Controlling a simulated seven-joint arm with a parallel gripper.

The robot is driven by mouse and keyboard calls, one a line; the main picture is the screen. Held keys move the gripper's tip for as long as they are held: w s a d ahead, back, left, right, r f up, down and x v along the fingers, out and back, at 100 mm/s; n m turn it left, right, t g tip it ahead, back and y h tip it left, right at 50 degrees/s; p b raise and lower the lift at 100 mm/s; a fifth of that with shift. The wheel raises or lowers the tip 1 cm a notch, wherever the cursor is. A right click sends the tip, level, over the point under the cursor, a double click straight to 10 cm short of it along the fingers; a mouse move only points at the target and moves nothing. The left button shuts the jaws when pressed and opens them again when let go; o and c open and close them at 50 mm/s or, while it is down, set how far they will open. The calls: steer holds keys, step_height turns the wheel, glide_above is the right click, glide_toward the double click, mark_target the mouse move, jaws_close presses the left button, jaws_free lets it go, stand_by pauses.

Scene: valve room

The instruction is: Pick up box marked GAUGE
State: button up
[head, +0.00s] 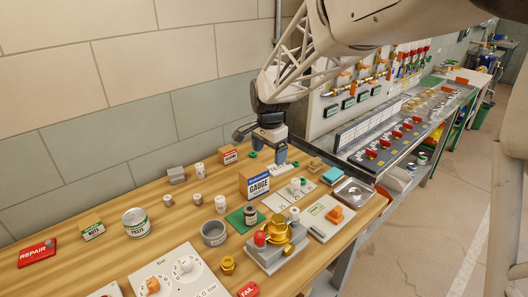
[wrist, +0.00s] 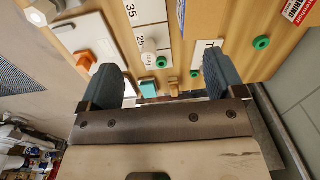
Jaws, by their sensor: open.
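The box marked GAUGE (head: 255,183) stands upright on the wooden bench in the head view. It is white and blue with an orange side and dark lettering. My gripper (head: 275,152) hangs above and a little behind it, pointing down, apart from it. In the wrist view my gripper (wrist: 161,78) shows two dark blue fingers wide apart with nothing held between them.
A brass valve fitting (head: 279,234) on a grey base is at front right. White numbered cards lie just right.

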steer(key=m, duration=0.1)
glide_above(254, 170)
step_height(254, 170, down, 4)
steer(key=shift+a+r, duration=0.1)
steer(key=shift+f, duration=0.2)
steer(key=shift+f, duration=1.15)
steer(key=shift+f, duration=0.15)
steer(key=shift+f, duration=2.45)
